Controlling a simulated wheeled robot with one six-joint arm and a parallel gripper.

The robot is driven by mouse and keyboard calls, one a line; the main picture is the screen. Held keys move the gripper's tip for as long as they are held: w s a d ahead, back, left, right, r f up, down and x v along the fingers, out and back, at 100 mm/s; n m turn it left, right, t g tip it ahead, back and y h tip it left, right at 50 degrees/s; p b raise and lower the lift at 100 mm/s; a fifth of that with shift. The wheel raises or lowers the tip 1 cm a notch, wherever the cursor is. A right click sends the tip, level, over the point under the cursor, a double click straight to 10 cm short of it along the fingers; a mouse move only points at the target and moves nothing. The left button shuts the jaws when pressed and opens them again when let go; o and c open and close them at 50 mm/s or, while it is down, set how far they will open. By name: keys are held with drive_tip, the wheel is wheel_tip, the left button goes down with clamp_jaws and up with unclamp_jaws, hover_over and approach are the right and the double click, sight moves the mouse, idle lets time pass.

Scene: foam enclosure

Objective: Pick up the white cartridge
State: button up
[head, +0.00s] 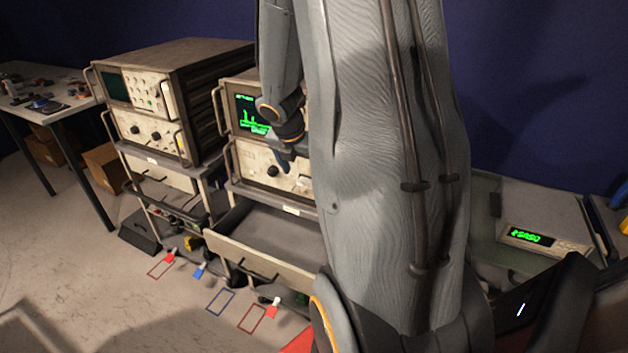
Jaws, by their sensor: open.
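No white cartridge can be made out with certainty. A small white upright block (168,98) sits at the right of the left instrument's upper front panel. A small pale piece (304,183) shows on the lower front of the right instrument, just below and right of my gripper; I cannot tell which, if either, is the cartridge. My gripper (286,160) hangs in front of the right instrument's face, pointing down. It is open and small in view, and nothing is seen between its fingers. My own arm hides the right side of that instrument.
The left instrument stack (160,80) stands beside the right instrument (245,155). An open drawer (262,262) juts out below the right one. Red and blue tags and outlines lie on the floor (90,250). A cluttered table (60,108) stands far left, and a green-display device (545,238) at right.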

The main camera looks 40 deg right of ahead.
sight(309, 185)
drive_tip(key=shift+x, duration=2.35)
drive_tip(key=c, duration=1.2)
